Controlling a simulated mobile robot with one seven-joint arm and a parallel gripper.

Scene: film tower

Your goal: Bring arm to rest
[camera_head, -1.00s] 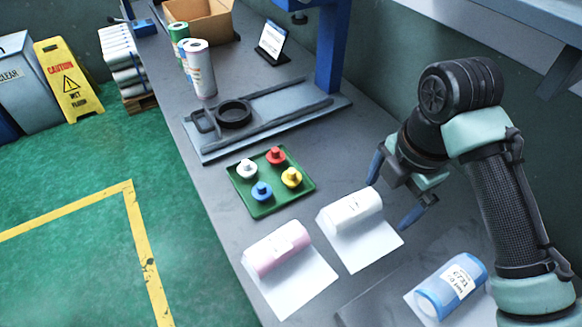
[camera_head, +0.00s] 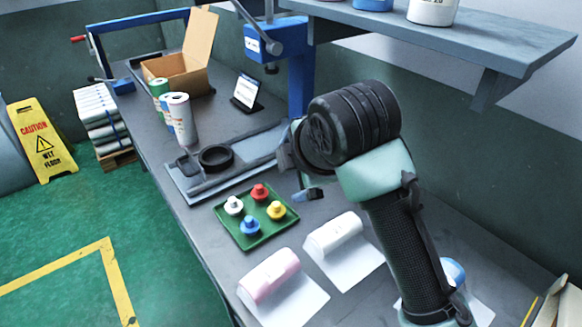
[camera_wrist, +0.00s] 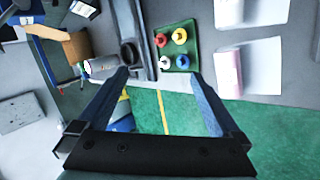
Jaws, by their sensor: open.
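My gripper (camera_wrist: 165,95) is open and empty in the wrist view, its two fingers apart with the bench edge and green floor showing between them. In the head view my gripper (camera_head: 308,194) is mostly hidden behind my wrist; one blue fingertip shows above the bench, near the green tray. My arm is raised and bent over the right part of the bench, touching nothing that I can see.
A green tray (camera_head: 249,239) holds white, red, blue and yellow knobbed pieces. Pink (camera_head: 272,273) and white (camera_head: 333,232) rolls lie in front. A blue press (camera_head: 290,75) and grey fixture (camera_head: 181,183) stand behind. A shelf (camera_head: 440,40) overhangs at right.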

